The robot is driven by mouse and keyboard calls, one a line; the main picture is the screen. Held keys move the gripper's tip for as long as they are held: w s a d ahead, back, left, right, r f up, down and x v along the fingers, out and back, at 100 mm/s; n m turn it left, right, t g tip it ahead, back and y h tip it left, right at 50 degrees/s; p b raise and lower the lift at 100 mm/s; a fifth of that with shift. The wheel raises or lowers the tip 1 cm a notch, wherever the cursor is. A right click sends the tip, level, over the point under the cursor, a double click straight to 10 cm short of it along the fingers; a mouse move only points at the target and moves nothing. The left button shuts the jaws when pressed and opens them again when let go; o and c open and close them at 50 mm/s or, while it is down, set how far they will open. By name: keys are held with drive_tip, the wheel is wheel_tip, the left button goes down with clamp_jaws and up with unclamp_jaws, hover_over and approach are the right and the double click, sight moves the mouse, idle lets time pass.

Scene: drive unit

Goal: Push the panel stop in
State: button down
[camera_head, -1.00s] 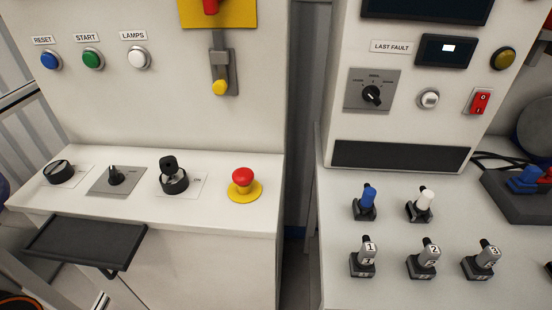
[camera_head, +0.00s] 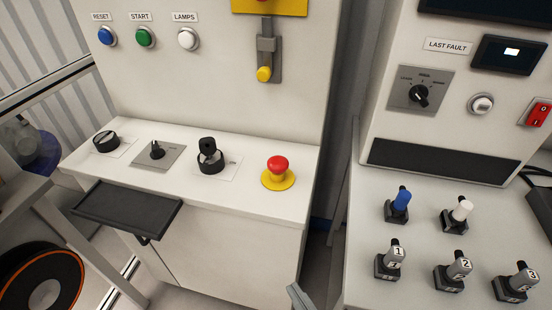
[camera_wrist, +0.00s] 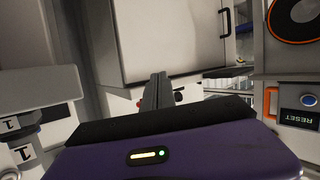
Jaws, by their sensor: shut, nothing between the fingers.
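The panel stop (camera_head: 278,166) is a red mushroom button on a round yellow base, at the right end of the left console's white ledge (camera_head: 235,198). It stands up from its base and nothing touches it in the head view. My gripper (camera_wrist: 160,80) shows in the wrist view with its fingers together and nothing between them. A small red spot beside the fingers in that view may be the stop; I cannot be sure. The gap between gripper and stop cannot be judged.
A black key switch (camera_head: 210,158) and two black knobs stand left of the stop. A black tray (camera_head: 127,208) juts from the ledge's front. The right console carries several levers, including a blue one (camera_head: 399,203). A yellow-tipped lever (camera_head: 265,62) hangs above the stop.

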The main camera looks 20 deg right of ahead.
drive_tip(key=w+a+r+h, duration=0.2)
drive_tip(key=w+r, duration=0.3)
drive_tip(key=w, duration=0.5)
drive_tip(key=w+r+m+g+h, duration=0.1)
drive_tip(key=w+r+m+h, duration=0.2)
drive_tip(key=r, duration=0.4)
drive_tip(key=w+d+r+m+g+h+p, duration=0.1)
drive_tip(key=w+r+m+h, duration=0.3)
drive_tip(key=r+m+h, duration=0.1)
wheel_tip(320, 180, up, 2)
drive_tip(key=shift+d+r+m, duration=0.2)
drive_tip(key=shift+d+m, duration=0.1)
drive_tip(key=shift+m, duration=0.3)
drive_tip(key=shift+d, duration=0.1)
drive_tip(key=p, duration=0.2)
hover_over(276, 168)
wheel_tip(276, 168, down, 2)
drive_tip(key=shift+s+f, duration=0.1)
drive_tip(key=shift+f, duration=0.05)
wheel_tip(276, 168, down, 3)
drive_tip(key=shift+f, duration=0.6)
